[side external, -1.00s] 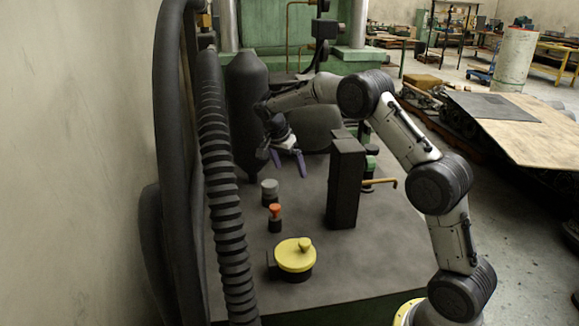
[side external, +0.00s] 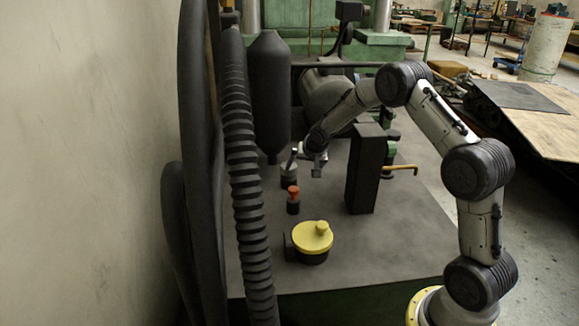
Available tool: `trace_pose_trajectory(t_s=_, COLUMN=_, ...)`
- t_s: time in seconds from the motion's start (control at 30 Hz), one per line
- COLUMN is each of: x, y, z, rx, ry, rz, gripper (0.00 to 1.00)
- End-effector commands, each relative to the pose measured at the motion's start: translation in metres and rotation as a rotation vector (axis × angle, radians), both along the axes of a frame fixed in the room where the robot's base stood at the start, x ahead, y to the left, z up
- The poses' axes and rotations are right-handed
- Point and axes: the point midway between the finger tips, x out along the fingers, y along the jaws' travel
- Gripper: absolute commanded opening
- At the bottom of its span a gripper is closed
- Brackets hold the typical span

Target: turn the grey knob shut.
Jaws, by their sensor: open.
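The grey knob (side external: 288,171) stands on a dark base on the table, behind the red-orange knob. My gripper (side external: 305,163) is at the grey knob, pointing down, with its fingers apart. One finger shows at the knob's upper left and the other to its right. The gripper partly hides the knob's top, and I cannot tell whether the fingers touch it.
A red-orange knob (side external: 293,191) stands just in front of the grey knob. A yellow round lid with a handle (side external: 312,238) is nearer the front. A dark upright box (side external: 364,170) stands to the right. A ribbed hose (side external: 245,190) runs down at left.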

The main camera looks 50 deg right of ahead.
Motion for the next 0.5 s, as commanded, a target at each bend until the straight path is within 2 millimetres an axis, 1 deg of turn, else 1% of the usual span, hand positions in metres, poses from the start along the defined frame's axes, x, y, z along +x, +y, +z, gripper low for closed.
trace_pose_trajectory(t_s=0.03, x=-0.002, y=-0.002, z=-0.007, rx=-0.024, ry=-0.033, rz=0.058, gripper=1.0)
trace_pose_trajectory(t_s=0.1, x=-0.002, y=-0.003, z=-0.013, rx=-0.07, ry=-0.091, rz=0.145, gripper=1.0)
trace_pose_trajectory(t_s=0.2, x=-0.005, y=-0.004, z=-0.016, rx=-0.152, ry=-0.176, rz=0.255, gripper=1.0)
trace_pose_trajectory(t_s=0.33, x=-0.014, y=-0.004, z=-0.016, rx=-0.279, ry=-0.279, rz=0.37, gripper=1.0)
trace_pose_trajectory(t_s=0.5, x=-0.026, y=-0.005, z=-0.008, rx=-0.427, ry=-0.373, rz=0.453, gripper=1.0)
